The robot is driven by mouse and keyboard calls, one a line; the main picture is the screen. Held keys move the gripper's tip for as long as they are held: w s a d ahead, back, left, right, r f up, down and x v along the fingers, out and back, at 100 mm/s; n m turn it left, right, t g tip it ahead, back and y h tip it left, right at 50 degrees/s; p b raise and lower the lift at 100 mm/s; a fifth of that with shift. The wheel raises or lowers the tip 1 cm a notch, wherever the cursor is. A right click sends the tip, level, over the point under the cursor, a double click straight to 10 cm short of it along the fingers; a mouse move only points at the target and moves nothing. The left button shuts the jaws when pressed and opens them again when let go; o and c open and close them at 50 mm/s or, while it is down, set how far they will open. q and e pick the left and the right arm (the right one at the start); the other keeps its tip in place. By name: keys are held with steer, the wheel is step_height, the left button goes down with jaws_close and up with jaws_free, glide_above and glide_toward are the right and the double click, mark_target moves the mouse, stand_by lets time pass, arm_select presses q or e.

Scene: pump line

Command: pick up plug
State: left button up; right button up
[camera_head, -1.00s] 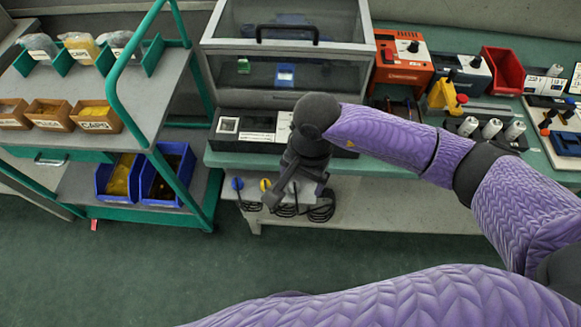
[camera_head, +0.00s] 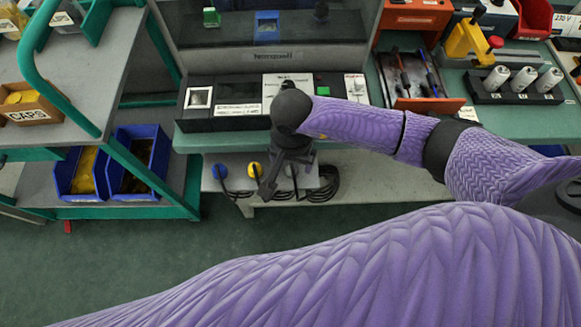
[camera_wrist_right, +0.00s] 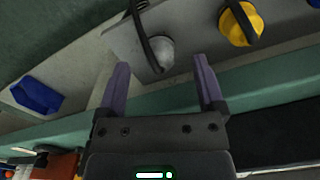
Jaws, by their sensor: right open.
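Three round plugs with black cables sit on a grey block at the lower shelf: a blue plug (camera_head: 220,171), a yellow plug (camera_head: 254,170) and a grey plug (camera_wrist_right: 160,52). The yellow plug also shows in the right wrist view (camera_wrist_right: 240,25). My right gripper (camera_head: 279,183) is over the plug block in the head view, its jaws spread. In the right wrist view the grey plug lies in line with the gap between the open fingers (camera_wrist_right: 161,66), with nothing gripped. My gripper and wrist partly hide the grey plug in the head view. My left gripper is not in view.
The green bench edge (camera_head: 223,141) runs above the lower shelf (camera_head: 390,184), close to my right wrist. A trolley with blue bins (camera_head: 138,165) stands at the left. Black cables (camera_head: 325,188) lie coiled by the plugs. The shelf to the right is mostly clear.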

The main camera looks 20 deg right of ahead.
step_height(320, 180, down, 2)
steer(key=shift+f+b, duration=0.25)
steer(key=shift+b, duration=0.05)
jaws_close()
